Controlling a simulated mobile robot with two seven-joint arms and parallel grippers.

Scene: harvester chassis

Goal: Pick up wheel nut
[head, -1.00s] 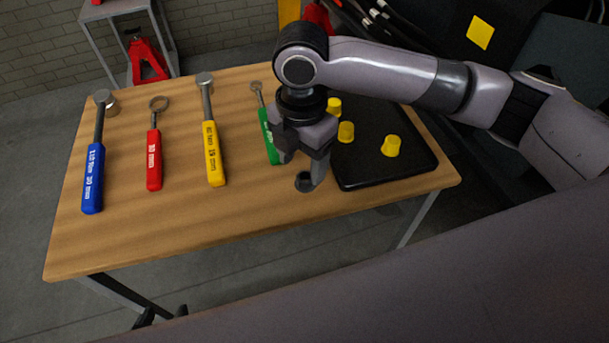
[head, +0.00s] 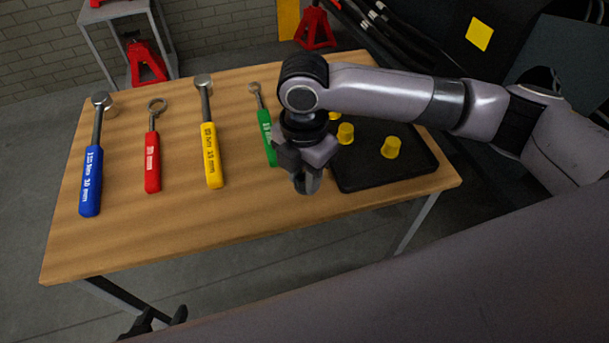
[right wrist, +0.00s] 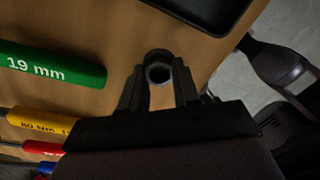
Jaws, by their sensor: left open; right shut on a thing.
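The wheel nut (right wrist: 158,70) is a small dark metal ring with a hexagonal hole, seen in the right wrist view between the fingertips of my right gripper (right wrist: 158,84). My right gripper (head: 307,184) is shut on it, at the front edge area of the wooden table (head: 230,225), just left of the black tray. In the head view the fingers mostly hide the nut. I cannot tell whether the nut still touches the table. My left gripper (head: 152,322) is open and empty at the bottom of the head view, in front of the table; only its dark fingertips show.
The black tray (head: 385,178) holds several yellow caps (head: 390,147). To the left lie blue (head: 91,182), red (head: 152,165), yellow (head: 211,155) and green (head: 266,135) handled wrenches. The front left of the table is clear. A red jack (head: 147,65) stands behind.

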